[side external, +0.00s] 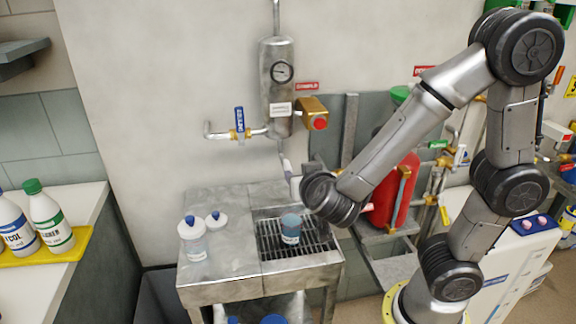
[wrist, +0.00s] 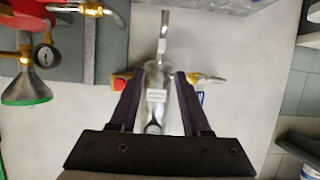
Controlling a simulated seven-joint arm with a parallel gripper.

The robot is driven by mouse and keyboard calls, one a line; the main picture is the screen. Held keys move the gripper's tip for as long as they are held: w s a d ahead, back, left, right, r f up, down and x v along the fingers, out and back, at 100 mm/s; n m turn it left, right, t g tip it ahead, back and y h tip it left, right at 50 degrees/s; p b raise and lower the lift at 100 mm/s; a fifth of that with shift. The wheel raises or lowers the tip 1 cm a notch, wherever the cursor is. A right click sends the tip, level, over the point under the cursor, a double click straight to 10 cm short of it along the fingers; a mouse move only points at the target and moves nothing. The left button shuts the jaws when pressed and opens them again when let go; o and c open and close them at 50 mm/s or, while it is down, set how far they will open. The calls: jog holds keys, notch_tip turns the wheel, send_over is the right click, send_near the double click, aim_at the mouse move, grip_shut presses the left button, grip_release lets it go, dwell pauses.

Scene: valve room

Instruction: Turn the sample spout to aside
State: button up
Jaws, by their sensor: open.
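The sample spout (side external: 285,160) is a thin pipe hanging below a steel sample vessel (side external: 276,75) on the wall. In the wrist view the spout (wrist: 163,35) points toward the top of the picture, beyond my fingertips. The vessel (wrist: 156,95) shows between my fingers there. My gripper (wrist: 160,74) is open, with nothing between its jaws that I can see to be touched. In the side view my gripper (side external: 305,170) is close to the spout's lower end, partly hidden by my wrist. Contact with the spout cannot be told.
A blue-handled valve (side external: 240,122) and a red-knobbed brass fitting (side external: 317,122) flank the vessel. A red tank (side external: 392,195) is at right.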

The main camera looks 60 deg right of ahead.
aim_at(288, 165)
jog(key=x, duration=1.3)
jog(key=shift+w+d+f, duration=0.1)
jog(key=shift+w+f, duration=0.05)
jog(key=shift+w, duration=0.25)
grip_shut()
dwell(0.9)
